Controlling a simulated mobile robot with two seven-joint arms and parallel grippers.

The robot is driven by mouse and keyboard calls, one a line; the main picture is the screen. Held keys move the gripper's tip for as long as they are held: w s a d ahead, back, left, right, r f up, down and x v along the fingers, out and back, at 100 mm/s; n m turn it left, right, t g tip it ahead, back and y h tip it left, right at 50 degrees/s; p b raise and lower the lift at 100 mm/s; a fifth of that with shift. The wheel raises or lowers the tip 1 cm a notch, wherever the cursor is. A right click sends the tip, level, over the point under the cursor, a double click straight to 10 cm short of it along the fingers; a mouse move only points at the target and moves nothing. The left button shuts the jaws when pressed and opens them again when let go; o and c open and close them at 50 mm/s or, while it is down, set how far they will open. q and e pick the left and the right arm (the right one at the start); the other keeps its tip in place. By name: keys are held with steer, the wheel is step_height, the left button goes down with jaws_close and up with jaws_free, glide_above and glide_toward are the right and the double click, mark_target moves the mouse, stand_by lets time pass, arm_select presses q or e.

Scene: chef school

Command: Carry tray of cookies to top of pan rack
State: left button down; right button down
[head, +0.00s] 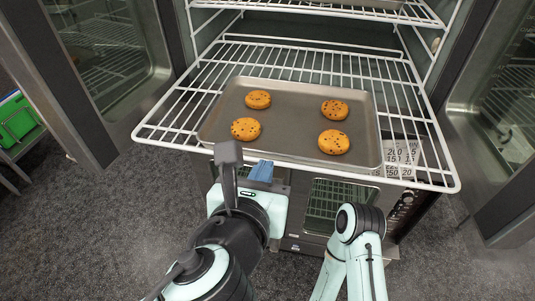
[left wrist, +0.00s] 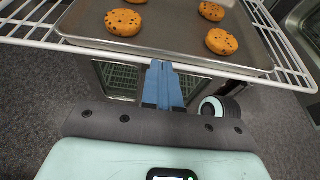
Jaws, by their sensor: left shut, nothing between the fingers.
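The tray (head: 290,112) is a grey metal baking sheet lying flat on a white wire rack (head: 395,112) that extends out of an open cabinet. Several chocolate-chip cookies (head: 334,142) sit spread on it. The tray's near edge (left wrist: 180,52) and some cookies (left wrist: 123,22) also show in the left wrist view. My left gripper (head: 262,170) is at the tray's near side, left of its middle. Its blue fingers (left wrist: 160,75) are together and empty, with the tips close to the rack's front bar. I cannot tell if they touch it. My right gripper is out of view.
Another wire shelf (head: 330,14) lies above and behind the tray. An open door (head: 110,65) stands at the left, and another glass-and-metal panel (head: 505,125) at the right. A lower appliance (head: 335,200) stands beneath the rack. A green container (head: 18,118) is at far left.

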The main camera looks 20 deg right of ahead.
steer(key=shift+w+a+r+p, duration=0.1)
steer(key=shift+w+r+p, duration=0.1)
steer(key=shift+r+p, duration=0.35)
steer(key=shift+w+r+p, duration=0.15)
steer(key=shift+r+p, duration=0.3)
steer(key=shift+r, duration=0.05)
